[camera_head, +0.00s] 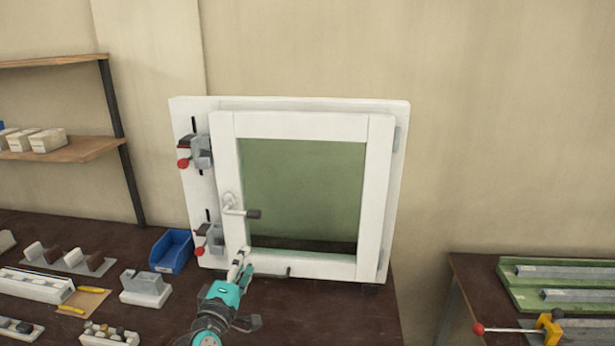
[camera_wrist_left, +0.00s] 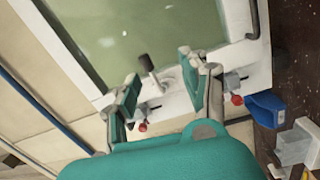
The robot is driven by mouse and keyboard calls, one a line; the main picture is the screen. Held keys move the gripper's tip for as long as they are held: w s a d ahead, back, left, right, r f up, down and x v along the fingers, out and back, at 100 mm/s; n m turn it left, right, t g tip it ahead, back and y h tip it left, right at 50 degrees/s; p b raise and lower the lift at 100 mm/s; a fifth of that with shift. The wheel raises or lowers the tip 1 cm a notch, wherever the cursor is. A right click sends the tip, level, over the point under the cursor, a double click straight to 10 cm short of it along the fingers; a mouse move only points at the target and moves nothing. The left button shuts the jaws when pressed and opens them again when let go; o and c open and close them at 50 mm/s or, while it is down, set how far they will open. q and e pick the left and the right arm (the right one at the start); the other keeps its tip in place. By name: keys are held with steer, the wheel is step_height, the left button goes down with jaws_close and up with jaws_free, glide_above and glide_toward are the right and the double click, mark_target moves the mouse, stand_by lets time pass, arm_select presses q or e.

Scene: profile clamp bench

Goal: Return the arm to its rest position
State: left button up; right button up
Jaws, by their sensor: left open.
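My left arm comes up from the bottom edge in the head view, with its teal and grey gripper (camera_head: 242,262) in front of the lower left of a white-framed window unit (camera_head: 304,126). In the left wrist view the two teal-padded fingers (camera_wrist_left: 163,88) stand apart with nothing between them. The window handle (camera_head: 238,209) with its dark grip shows above the gripper in the head view. In the wrist view the handle's dark grip (camera_wrist_left: 144,61) lies beyond the fingers, apart from them as far as I can see. My right gripper is not in view.
Red-tipped clamps (camera_head: 201,152) sit on the window's left side. A blue bin (camera_head: 171,251) and a grey block on a white base (camera_head: 146,286) stand left of my arm. A second bench (camera_head: 470,275) at right holds a green tray (camera_head: 512,284). A gap separates the benches.

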arm_select(q)
steer(key=s+d+f+m+g, duration=0.2)
steer(key=s+f+m+g, duration=0.75)
steer(key=s+f, duration=0.7)
steer(key=s+a+f+m+g+y, duration=0.1)
steer(key=s+f+m+g, duration=0.2)
steer(key=s, duration=0.8)
steer(key=s+a+m+g+y, duration=0.15)
steer(key=s+m, duration=0.25)
steer(key=s, duration=0.6)
step_height(320, 180, down, 31)
steer(key=s+g+b, duration=0.2)
steer(key=s+b, duration=0.1)
steer(key=s+a+f+g+b, duration=0.1)
steer(key=s+a+f+b, duration=0.1)
steer(key=s+f, duration=1.3)
step_height(320, 180, down, 2)
steer(key=shift+s+a+f+m+b, duration=0.1)
steer(key=shift+s+a+m+b, duration=0.2)
steer(key=shift+s+a+m, duration=0.25)
steer(key=shift+w+h, duration=0.15)
steer(key=shift+h, duration=0.1)
steer(key=shift+c, duration=0.3)
